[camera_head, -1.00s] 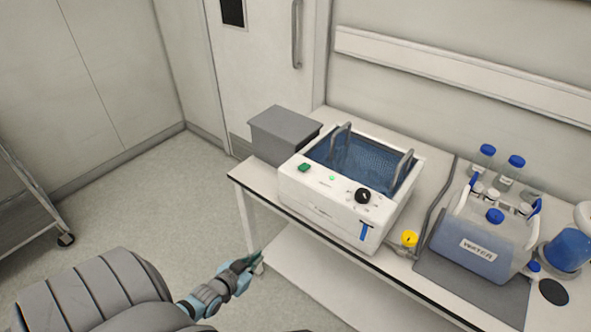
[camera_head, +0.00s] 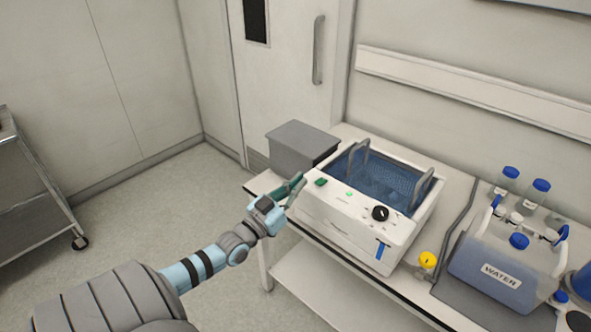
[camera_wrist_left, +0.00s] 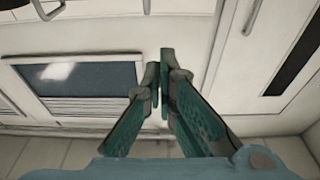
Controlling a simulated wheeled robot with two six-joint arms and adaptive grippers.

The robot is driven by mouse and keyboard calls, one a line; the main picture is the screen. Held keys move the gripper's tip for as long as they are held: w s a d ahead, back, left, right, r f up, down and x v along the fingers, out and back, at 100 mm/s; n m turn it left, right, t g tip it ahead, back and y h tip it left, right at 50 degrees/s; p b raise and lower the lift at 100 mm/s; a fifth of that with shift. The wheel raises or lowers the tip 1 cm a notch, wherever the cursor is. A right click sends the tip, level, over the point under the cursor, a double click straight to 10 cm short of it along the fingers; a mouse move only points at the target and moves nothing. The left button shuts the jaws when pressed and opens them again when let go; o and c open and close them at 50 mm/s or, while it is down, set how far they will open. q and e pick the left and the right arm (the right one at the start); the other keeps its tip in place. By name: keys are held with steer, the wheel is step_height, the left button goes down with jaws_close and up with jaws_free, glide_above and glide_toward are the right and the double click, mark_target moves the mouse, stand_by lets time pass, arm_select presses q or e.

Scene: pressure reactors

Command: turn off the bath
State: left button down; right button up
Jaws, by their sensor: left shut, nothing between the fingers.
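The bath (camera_head: 345,228) is a white box with an open basin of blue water and two grey handles, standing on the white bench. Its front panel carries a green switch (camera_head: 320,182) at the left, a lit green lamp (camera_head: 349,194) and a black knob (camera_head: 380,213) at the right. My left gripper (camera_head: 298,182) is shut and empty, just left of the green switch, apart from it as far as I can tell. In the left wrist view its fingertips (camera_wrist_left: 164,75) meet, with door and wall behind; the bath is not in that view. My right gripper is not in view.
A grey box (camera_head: 300,146) stands behind the bath's left end. Right of the bath are a yellow-capped valve (camera_head: 428,260), a hose, a WATER container (camera_head: 497,262) and blue-capped bottles (camera_head: 508,180). A metal cart (camera_head: 35,195) stands far left. The floor between is clear.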

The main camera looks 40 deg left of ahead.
mark_target(311, 192)
arm_select(q)
steer(key=w+b, duration=0.1)
steer(key=w, duration=0.2)
steer(key=w+b, duration=0.2)
steer(key=w, duration=0.1)
steer(key=shift+a+r, duration=0.1)
steer(key=shift+r, duration=0.1)
steer(key=f+b, duration=0.2)
steer(key=f, duration=0.1)
steer(key=shift+w+b, duration=0.2)
steer(key=shift+b, duration=0.2)
steer(key=shift+s+f, duration=0.15)
steer(key=shift+f+b, duration=0.15)
steer(key=shift+b, duration=0.2)
steer(key=f+t+b, duration=0.1)
steer(key=b, duration=0.1)
steer(key=f+b, duration=0.1)
steer(key=b, duration=0.2)
steer(key=shift+s+t, duration=0.2)
steer(key=shift+t, duration=0.2)
step_height(311, 192, up, 5)
steer(key=p, duration=0.6)
steer(key=f+v, duration=0.1)
steer(key=v, duration=0.9)
steer(key=shift+p, duration=0.45)
